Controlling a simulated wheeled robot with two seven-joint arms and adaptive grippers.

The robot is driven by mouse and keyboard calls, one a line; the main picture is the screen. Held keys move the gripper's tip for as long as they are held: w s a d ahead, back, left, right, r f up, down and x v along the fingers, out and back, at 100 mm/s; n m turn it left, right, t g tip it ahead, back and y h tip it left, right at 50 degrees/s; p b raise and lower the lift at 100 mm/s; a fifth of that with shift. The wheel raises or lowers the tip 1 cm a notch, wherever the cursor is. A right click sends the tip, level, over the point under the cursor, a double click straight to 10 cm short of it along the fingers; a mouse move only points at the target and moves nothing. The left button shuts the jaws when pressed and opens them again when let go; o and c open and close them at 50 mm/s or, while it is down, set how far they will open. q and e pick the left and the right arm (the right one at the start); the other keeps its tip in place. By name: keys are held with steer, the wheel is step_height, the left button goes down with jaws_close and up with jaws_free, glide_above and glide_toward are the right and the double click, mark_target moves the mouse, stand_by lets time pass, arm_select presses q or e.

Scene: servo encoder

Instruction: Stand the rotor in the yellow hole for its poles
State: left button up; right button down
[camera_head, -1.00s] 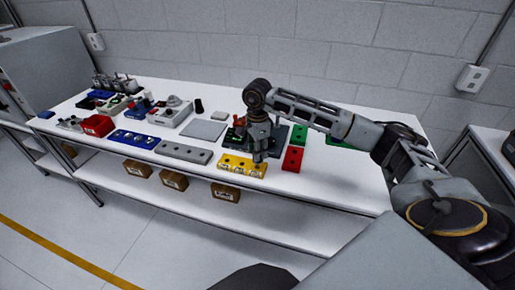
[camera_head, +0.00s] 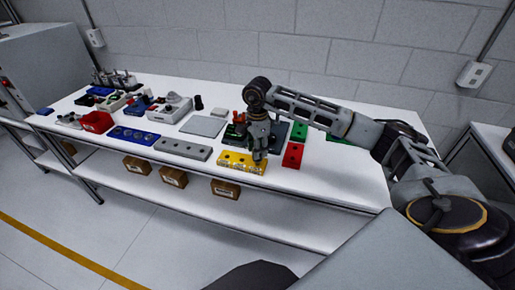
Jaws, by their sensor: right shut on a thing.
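The yellow block (camera_head: 236,166) with holes lies near the front edge of the white table, right of the grey block. My right gripper (camera_head: 260,157) points down over the right end of the yellow block. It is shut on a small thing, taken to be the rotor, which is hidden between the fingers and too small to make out. I cannot tell whether the rotor is in a hole. My left gripper is not in view.
A grey holed block (camera_head: 184,148) and a blue holed block (camera_head: 134,136) lie to the left. A grey plate (camera_head: 203,126) is flat and clear.

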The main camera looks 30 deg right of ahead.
steer(key=shift+f, duration=0.2)
stand_by(0.4)
steer(key=shift+f+b, duration=0.8)
steer(key=shift+f, duration=0.05)
stand_by(0.5)
steer(key=c, duration=0.9)
jaws_free()
steer(key=o, duration=0.3)
steer(key=shift+r+p, duration=1.7)
steer(key=shift+r, duration=1.5)
